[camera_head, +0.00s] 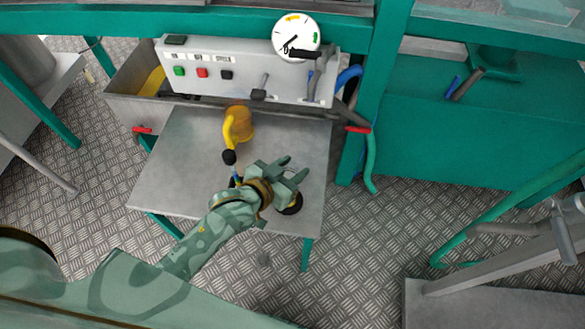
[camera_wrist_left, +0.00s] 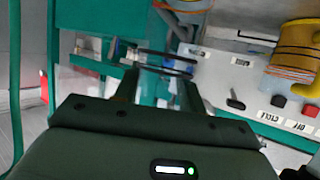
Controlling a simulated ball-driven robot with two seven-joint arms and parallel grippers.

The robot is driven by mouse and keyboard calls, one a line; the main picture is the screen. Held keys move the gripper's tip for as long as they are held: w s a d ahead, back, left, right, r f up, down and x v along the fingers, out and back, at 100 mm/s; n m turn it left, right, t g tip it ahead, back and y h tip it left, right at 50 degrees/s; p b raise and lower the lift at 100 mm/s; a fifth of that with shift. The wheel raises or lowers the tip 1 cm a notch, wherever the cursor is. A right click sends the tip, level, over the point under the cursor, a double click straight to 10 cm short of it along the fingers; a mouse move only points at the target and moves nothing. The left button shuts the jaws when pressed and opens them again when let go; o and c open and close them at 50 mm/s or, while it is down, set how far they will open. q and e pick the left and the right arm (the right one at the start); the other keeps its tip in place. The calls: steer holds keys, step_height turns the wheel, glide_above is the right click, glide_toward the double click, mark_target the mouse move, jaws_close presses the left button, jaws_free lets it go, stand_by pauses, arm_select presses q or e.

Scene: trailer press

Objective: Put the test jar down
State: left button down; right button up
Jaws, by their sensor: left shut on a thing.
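The test jar (camera_wrist_left: 165,63) looks like clear glass with dark rings. In the left wrist view it sits between the fingers of my left gripper (camera_wrist_left: 165,90), which is shut on it. In the head view my left gripper (camera_head: 294,168) is over the right part of the grey metal table (camera_head: 185,160). The jar is hard to make out there, and I cannot tell whether its base touches the table. A dark round thing (camera_head: 293,205) shows just below the gripper, partly hidden by it. My right gripper is not in view.
The control panel (camera_head: 215,78) with buttons and a round gauge (camera_head: 296,36) lines the back. The table's left part is clear. A green post (camera_head: 372,100) rises at the right.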

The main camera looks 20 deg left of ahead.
arm_select(q)
steer(key=shift+r, duration=0.15)
steer(key=c, duration=0.8)
jaws_free()
steer(key=shift+c, duration=0.2)
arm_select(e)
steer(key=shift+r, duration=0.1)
arm_select(q)
steer(key=p+v, duration=0.4)
steer(key=v, duration=0.8)
steer(key=shift+p, duration=0.4)
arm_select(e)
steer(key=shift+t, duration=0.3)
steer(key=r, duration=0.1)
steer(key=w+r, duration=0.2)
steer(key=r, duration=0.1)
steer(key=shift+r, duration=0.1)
arm_select(q)
steer(key=shift+s, duration=0.1)
